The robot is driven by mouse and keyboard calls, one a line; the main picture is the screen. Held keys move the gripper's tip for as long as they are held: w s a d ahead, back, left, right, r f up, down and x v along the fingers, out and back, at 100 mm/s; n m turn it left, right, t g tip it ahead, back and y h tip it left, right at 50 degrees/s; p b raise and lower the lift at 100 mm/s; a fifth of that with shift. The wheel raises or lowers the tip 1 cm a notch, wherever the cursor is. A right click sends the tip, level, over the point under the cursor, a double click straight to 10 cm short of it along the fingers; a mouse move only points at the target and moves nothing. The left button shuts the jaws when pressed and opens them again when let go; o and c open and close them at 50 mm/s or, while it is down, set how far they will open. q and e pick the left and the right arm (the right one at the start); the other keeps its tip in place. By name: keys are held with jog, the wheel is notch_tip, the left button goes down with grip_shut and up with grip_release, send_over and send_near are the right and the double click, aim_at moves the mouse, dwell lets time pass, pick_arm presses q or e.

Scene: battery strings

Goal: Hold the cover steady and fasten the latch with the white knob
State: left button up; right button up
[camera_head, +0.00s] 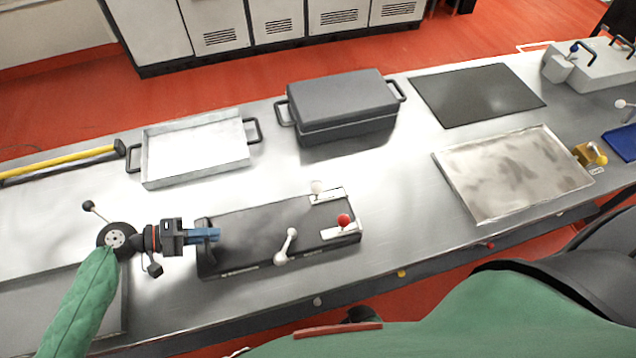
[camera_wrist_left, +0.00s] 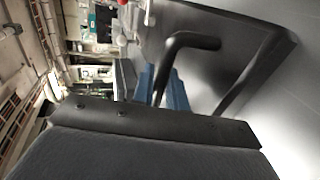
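A dark flat box with a cover (camera_head: 262,232) lies on the steel bench. On its right end are two latches, one with a white knob (camera_head: 317,188) and one with a red knob (camera_head: 344,220). A white lever (camera_head: 286,246) stands at its near edge. My left gripper (camera_head: 214,235), with blue fingers, is at the box's left end. In the left wrist view the blue fingers (camera_wrist_left: 176,95) show beside a bent black handle (camera_wrist_left: 192,43). Whether they grip it is hidden. The red knob (camera_wrist_left: 122,2) shows at that view's top edge. My right gripper is not in view.
Behind stand an empty tray (camera_head: 148,163) and a dark grey lidded case (camera_head: 342,100). To the right are a worn shallow tray (camera_head: 515,180), a black mat (camera_head: 478,94) and a yellow-brass part (camera_head: 592,154). The bench is bare just right of the box.

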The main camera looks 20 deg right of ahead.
pick_arm(q)
grip_shut()
jog(key=shift+r, duration=0.1)
jog(key=shift+f, duration=0.4)
dwell(0.3)
